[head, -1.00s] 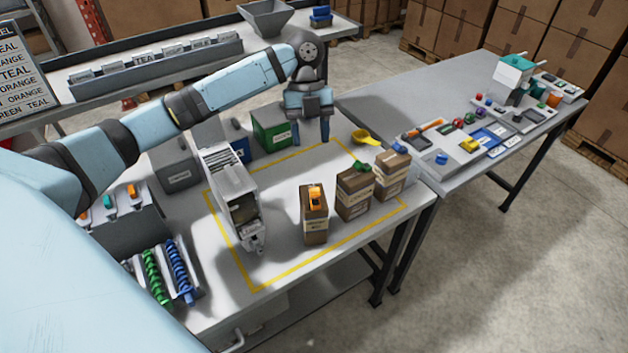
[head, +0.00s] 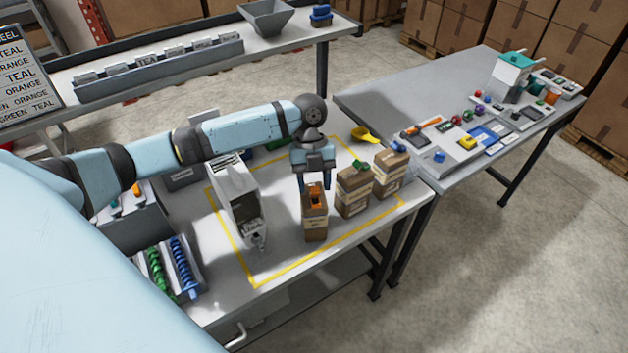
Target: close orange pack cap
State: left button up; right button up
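The orange pack (head: 315,224) is a brown box standing upright on the bench inside the yellow outline. Its orange cap (head: 315,202) is on top, partly hidden by my gripper, so I cannot tell whether the lid is raised or shut. My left gripper (head: 315,187) points down right over the pack's top. Its two blue fingers are apart, with the cap between and just below them. I cannot tell whether they touch the pack. My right gripper is not in view.
Two similar brown packs, one with a green cap (head: 361,165) and one with a blue cap (head: 398,146), stand close to the right. A grey dispenser (head: 233,188) stands to the left. A yellow scoop (head: 365,134) lies behind. The bench front is clear.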

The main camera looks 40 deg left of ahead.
aim_at(315, 199)
pick_arm(q)
jog(key=c, duration=0.8)
jog(key=shift+t+y, duration=0.3)
jog(key=shift+s+d+r+t+y, duration=0.1)
jog(key=shift+s+d+t+y, duration=0.25)
jog(key=shift+t+y, duration=0.35)
jog(key=shift+s+d+t+y, duration=0.2)
jog(key=shift+d+t+y, duration=0.05)
jog(key=shift+t+y, duration=0.35)
jog(key=shift+s+d+t+y, duration=0.2)
jog(key=shift+t+y, duration=0.4)
jog(key=shift+s+d+f+t+y, duration=0.2)
jog(key=shift+t+y, duration=0.4)
jog(key=shift+s+d+f+t+y, duration=0.2)
jog(key=shift+t+y, duration=0.4)
jog(key=shift+s+d+f+t+y, duration=0.1)
jog(key=shift+f+t+y, duration=0.1)
jog(key=shift+t+y, duration=0.3)
jog(key=shift+s+d+f+t+y, duration=0.1)
jog(key=shift+f+t+y, duration=0.05)
jog(key=shift+t+y, duration=0.35)
